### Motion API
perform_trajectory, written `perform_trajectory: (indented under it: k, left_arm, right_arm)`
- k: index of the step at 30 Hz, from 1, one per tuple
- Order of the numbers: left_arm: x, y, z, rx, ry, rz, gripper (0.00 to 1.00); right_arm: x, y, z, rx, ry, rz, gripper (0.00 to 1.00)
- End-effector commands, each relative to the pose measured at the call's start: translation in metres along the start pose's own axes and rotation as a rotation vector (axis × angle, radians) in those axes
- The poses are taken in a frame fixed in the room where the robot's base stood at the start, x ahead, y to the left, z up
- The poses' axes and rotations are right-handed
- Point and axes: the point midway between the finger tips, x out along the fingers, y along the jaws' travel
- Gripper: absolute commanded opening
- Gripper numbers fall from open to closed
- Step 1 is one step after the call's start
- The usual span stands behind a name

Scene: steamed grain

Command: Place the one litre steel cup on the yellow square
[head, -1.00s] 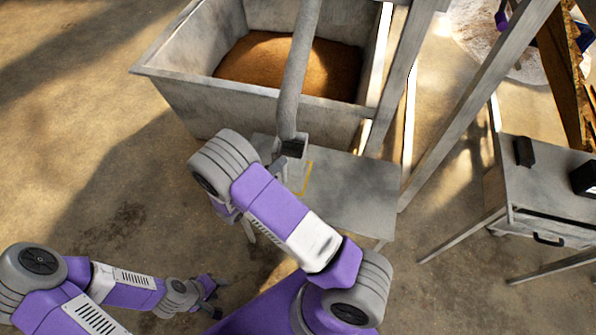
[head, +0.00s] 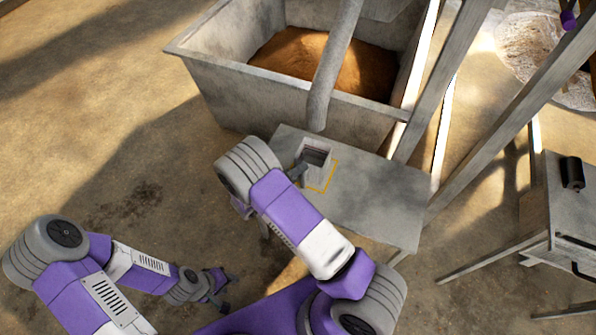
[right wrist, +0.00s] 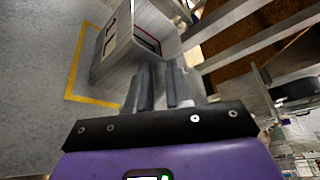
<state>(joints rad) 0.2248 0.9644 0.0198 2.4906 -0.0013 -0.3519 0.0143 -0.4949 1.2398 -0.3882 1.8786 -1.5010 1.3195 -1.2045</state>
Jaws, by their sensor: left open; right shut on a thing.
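The steel cup (head: 315,156) is a grey, square-sided, open-topped vessel on the small table's left part. It is within or just over the yellow square outline (head: 333,178), which shows on its right and front sides. The cup also shows in the right wrist view (right wrist: 128,42), beside the yellow line (right wrist: 75,68). My right gripper (head: 299,172) is at the cup's near left side; its two fingers (right wrist: 157,88) are shut on the cup. Whether the cup's base touches the table is unclear. My left gripper (head: 219,284) is open and empty, low at the left.
A grey metal bin (head: 215,85) holding brown grain (head: 330,62) stands behind the table (head: 380,205). A grey pipe (head: 332,75) hangs down above the table near the cup. Slanted posts (head: 490,130) and another metal stand (head: 575,215) are at the right.

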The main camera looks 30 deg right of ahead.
Motion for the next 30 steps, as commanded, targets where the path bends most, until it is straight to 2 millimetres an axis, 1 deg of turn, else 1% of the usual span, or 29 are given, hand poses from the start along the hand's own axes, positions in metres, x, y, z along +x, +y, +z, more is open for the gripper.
perform_trajectory:
  k: [8,9,14,24,26,29,30]
  left_arm:
    - [0.0,0.0,0.0,0.0,0.0,0.0,0.42]
    - [0.001,0.0,0.0,0.0,0.0,0.0,0.42]
    - [0.0,0.0,0.0,0.0,0.0,0.0,0.42]
    - [-0.002,0.001,0.0,0.0,0.0,0.0,0.42]
    - [-0.003,0.001,0.0,0.0,0.0,0.0,0.42]
    - [-0.008,0.003,0.0,0.0,0.0,0.0,0.42]
    - [-0.01,0.004,0.0,0.0,0.0,0.0,0.42]
  right_arm:
    - [0.0,0.0,0.001,0.002,-0.002,-0.002,0.0]
    - [0.0,0.001,0.0,0.0,0.0,0.001,0.21]
    - [0.0,0.001,0.0,0.001,0.0,0.001,0.45]
    - [-0.002,-0.002,0.002,0.001,-0.001,0.002,0.45]
    - [-0.008,-0.001,0.002,0.001,-0.002,0.003,0.45]
    - [-0.024,-0.002,0.003,0.0,-0.004,0.003,0.45]
    - [-0.033,-0.002,0.003,-0.001,-0.004,0.004,0.45]
